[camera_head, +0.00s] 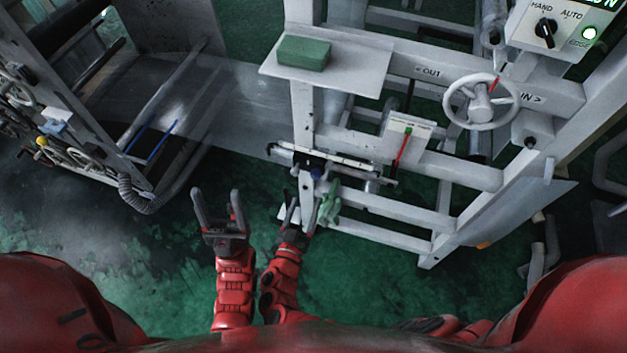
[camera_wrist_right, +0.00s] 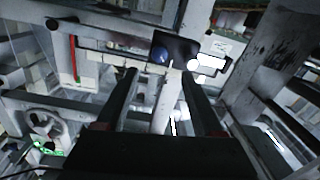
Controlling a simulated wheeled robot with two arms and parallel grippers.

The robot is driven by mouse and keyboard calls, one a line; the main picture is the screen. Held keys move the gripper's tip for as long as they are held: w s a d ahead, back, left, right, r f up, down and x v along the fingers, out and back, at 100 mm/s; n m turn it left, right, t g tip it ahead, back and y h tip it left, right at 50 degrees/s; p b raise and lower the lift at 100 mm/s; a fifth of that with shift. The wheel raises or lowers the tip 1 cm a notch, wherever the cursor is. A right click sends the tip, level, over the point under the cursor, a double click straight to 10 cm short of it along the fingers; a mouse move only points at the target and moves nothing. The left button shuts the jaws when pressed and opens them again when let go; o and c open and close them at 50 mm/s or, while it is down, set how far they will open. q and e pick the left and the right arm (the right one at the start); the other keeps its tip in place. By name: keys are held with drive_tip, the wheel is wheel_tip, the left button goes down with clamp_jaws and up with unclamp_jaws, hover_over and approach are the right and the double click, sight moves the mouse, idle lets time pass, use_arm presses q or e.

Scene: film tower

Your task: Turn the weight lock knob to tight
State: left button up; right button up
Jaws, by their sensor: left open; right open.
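A small blue knob (camera_head: 317,172) sits on a beam-like rail (camera_head: 335,160) on the front of the white machine frame; it looks like the weight lock knob. In the right wrist view the dark blue knob (camera_wrist_right: 160,54) is on a dark block (camera_wrist_right: 183,47), just beyond and between my fingertips. My right gripper (camera_head: 298,205) is open, empty, just below and left of the knob in the head view; its fingers (camera_wrist_right: 158,74) point at it. My left gripper (camera_head: 219,200) is open and empty, further left over the green floor. I cannot tell whether the knob is tight.
A green object (camera_head: 328,204) hangs close right of my right gripper. A white plate with a red lever (camera_head: 404,148), a handwheel (camera_head: 481,101) and a shelf with a green block (camera_head: 303,53) are on the frame. Another machine (camera_head: 110,150) stands left; floor between is clear.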

sight(315, 177)
drive_tip(key=b+x, duration=0.2)
drive_tip(key=x, duration=0.7)
drive_tip(key=shift+w+f, duration=0.1)
clamp_jaws()
